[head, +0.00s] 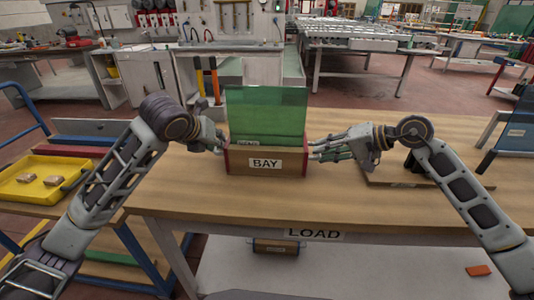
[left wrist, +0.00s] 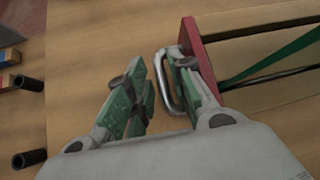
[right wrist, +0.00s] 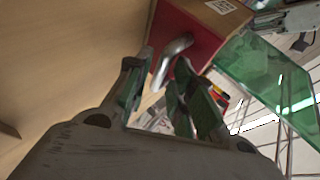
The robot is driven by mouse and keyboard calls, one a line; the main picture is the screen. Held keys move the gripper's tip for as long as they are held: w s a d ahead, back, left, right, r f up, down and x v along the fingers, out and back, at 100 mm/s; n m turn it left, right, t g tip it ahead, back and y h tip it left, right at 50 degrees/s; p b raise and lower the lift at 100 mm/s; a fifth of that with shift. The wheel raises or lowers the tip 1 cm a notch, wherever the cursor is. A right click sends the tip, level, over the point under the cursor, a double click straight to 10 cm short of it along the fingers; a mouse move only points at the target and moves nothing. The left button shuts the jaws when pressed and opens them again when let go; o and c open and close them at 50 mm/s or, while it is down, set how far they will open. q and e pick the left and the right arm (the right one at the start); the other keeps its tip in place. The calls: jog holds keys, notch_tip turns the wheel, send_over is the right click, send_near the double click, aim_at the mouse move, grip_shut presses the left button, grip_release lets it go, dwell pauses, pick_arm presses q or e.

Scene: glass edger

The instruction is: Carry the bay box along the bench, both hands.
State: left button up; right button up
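The bay box (head: 230,161), brown with red ends and a BAY label, sits on the wooden bench. A green glass pane (head: 266,112) stands upright in it. My left gripper (head: 219,144) is at the box's left end. In the left wrist view its fingers (left wrist: 160,88) are apart, with the metal handle (left wrist: 160,75) between them and one finger inside the loop. My right gripper (head: 318,150) is at the right end. In the right wrist view its fingers (right wrist: 163,90) are apart, with the other metal handle (right wrist: 172,58) between their tips.
The bench top (head: 200,195) is clear in front of the box. A yellow tray (head: 40,180) with small brown pieces stands at the left. A wooden board (head: 385,178) with a dark fixture lies right of the box, partly behind my right arm. A rack with dark glass (head: 515,130) stands farther right.

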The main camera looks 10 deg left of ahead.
pick_arm(q)
jog(key=shift+w+d+f, duration=0.1)
jog(key=shift+w+f, duration=0.4)
pick_arm(e)
jog(key=shift+w+a+f, duration=0.25)
jog(key=shift+a+f, duration=0.1)
jog(key=shift+a, duration=0.2)
pick_arm(q)
jog(key=shift+c, duration=0.4)
pick_arm(e)
jog(key=shift+c, duration=0.2)
pick_arm(q)
grip_shut()
pick_arm(e)
grip_shut()
pick_arm(q)
jog(key=shift+r, duration=0.1)
